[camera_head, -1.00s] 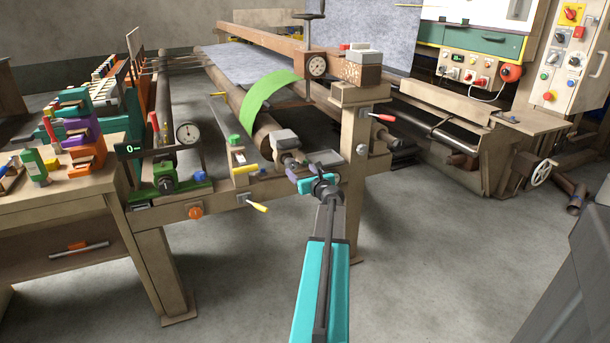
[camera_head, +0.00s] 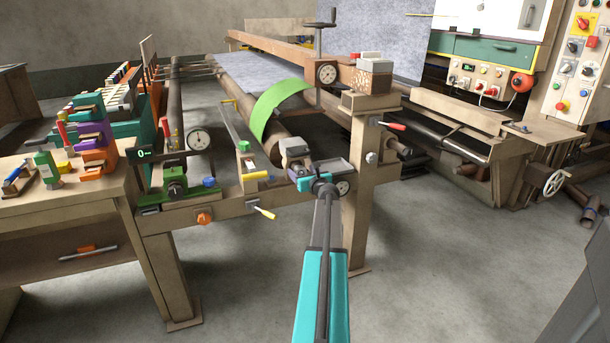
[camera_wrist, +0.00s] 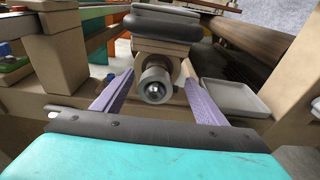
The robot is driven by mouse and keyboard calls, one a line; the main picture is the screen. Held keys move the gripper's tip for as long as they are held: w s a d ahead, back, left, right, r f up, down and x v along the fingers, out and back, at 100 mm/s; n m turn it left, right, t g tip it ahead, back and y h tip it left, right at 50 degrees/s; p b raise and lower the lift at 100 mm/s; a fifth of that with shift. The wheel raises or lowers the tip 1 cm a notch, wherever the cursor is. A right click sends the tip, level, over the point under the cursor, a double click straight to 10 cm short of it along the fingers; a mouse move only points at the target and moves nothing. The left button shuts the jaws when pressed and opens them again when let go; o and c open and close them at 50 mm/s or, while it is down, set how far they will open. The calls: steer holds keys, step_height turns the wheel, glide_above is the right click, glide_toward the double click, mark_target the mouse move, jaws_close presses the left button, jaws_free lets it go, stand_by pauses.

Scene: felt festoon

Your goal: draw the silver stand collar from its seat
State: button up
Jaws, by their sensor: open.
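The silver stand collar (camera_wrist: 154,85) shows in the wrist view as a short grey ring with a bright round centre. It faces the camera below a dark-rimmed grey block on the beige frame. My gripper (camera_wrist: 158,73) is open, with one purple finger to the left of the collar and one to the right. Gaps show between the fingers and the collar. In the head view my gripper (camera_head: 303,177) is just in front of the grey block (camera_head: 294,147). I cannot make out the collar there.
A shallow grey tray (camera_wrist: 232,97) sits close to the right finger; it also shows in the head view (camera_head: 333,167). A beige post (camera_head: 358,185) stands to the right. A yellow-tipped lever (camera_head: 263,212) sticks out at left. The floor in front is clear.

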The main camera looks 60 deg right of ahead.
steer(key=shift+w+d, duration=0.2)
steer(key=shift+w, duration=0.05)
steer(key=c, duration=1.2)
steer(key=shift+f+v, duration=0.2)
steer(key=shift+v, duration=1.3)
steer(key=shift+f+v, duration=0.25)
steer(key=shift+v, duration=1.2)
